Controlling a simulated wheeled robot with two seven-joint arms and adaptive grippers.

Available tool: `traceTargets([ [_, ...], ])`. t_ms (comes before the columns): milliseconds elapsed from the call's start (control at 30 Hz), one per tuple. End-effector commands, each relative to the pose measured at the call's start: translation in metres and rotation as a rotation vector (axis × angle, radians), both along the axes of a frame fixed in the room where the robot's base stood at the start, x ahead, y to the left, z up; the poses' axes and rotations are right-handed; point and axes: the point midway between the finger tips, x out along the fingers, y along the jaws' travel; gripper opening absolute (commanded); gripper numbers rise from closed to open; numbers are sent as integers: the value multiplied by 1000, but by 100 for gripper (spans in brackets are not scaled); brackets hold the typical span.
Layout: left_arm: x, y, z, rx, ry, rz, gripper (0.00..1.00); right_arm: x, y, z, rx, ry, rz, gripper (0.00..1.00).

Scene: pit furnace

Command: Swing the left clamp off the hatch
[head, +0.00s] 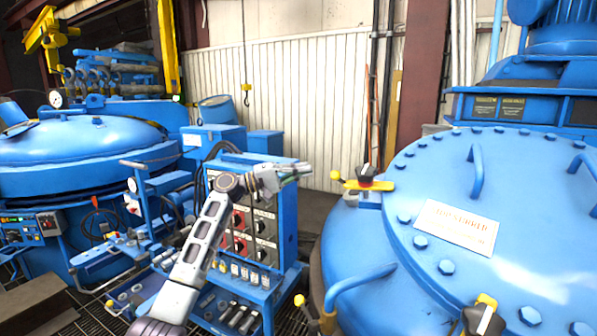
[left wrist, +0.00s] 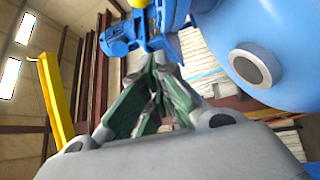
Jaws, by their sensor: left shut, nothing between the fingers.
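The hatch (head: 535,215) is a large round blue lid with bolts, grab handles and a white label, at the right of the head view. The left clamp (head: 378,186), a yellow bar with a black knob and a yellow ball at its left end, sits at the lid's left rim. My left gripper (head: 302,170) is shut and empty, a short way left of the clamp's ball and apart from it. Its green fingers (left wrist: 158,70) meet in the left wrist view, with blue metal close beyond their tips. My right gripper is not in view.
A second yellow and black clamp (head: 484,316) sits at the lid's near edge. A blue control cabinet (head: 275,215) stands behind my left arm. A curved blue pipe (head: 358,286) crosses the vessel's near side. Another blue vessel (head: 85,145) stands at far left.

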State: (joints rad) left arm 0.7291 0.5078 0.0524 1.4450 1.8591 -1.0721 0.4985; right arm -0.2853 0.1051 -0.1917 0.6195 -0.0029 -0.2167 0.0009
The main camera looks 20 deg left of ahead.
Motion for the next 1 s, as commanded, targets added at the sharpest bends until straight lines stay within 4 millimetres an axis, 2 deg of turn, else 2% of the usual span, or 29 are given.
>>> traceTargets([
  [400, 29, -43, 12, -1, 0, -1, 0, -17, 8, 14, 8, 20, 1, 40],
  [633, 41, -59, 16, -1, 1, 0, 0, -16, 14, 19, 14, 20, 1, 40],
  [1000, 23, -64, 11, -1, 1, 0, 0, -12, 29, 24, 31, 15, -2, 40],
])
